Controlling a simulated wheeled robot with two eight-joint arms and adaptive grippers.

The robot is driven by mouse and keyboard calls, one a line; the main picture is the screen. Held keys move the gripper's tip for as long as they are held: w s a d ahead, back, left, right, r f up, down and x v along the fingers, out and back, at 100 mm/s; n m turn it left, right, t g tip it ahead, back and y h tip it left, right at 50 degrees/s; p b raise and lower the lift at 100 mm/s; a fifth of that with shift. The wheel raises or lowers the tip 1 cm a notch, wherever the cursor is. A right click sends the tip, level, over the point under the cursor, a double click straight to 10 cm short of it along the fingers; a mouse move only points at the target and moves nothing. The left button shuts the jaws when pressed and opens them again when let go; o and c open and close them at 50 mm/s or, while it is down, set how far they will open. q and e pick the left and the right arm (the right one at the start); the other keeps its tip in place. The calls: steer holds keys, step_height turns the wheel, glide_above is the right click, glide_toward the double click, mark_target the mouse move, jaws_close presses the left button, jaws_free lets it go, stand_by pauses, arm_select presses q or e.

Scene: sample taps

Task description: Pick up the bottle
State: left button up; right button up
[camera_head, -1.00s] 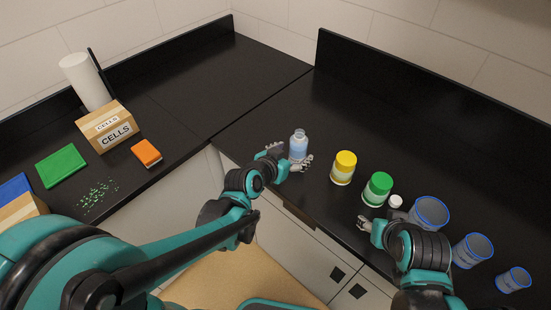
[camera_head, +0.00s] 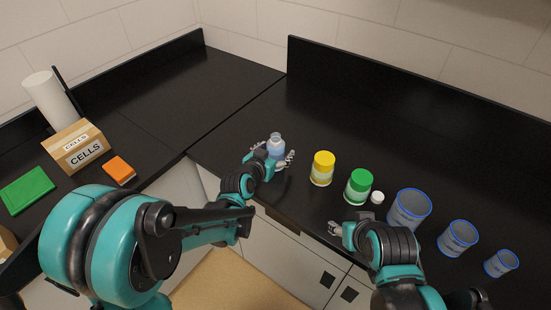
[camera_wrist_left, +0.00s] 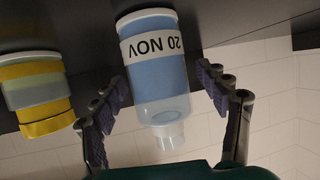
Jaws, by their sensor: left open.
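The bottle (camera_head: 277,141) is clear with blue liquid and stands upright near the counter's front edge. In the left wrist view the bottle (camera_wrist_left: 157,75) appears upside down, with a white label reading "20 NOV" and its neck uncapped. My left gripper (camera_head: 275,156) is at the bottle, its fingers on either side. The wrist view shows the fingers of the gripper (camera_wrist_left: 165,75) open, with gaps between the pads and the bottle. My right gripper (camera_head: 338,231) is low at the counter's front edge, away from the bottle; its finger opening is unclear.
Blue-rimmed beakers (camera_head: 408,209) stand farther right. The counter behind the bottle is clear. A CELLS box (camera_head: 78,148) is at left.

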arm_select(q)
steer(key=shift+r, duration=0.1)
steer(key=c, duration=1.6)
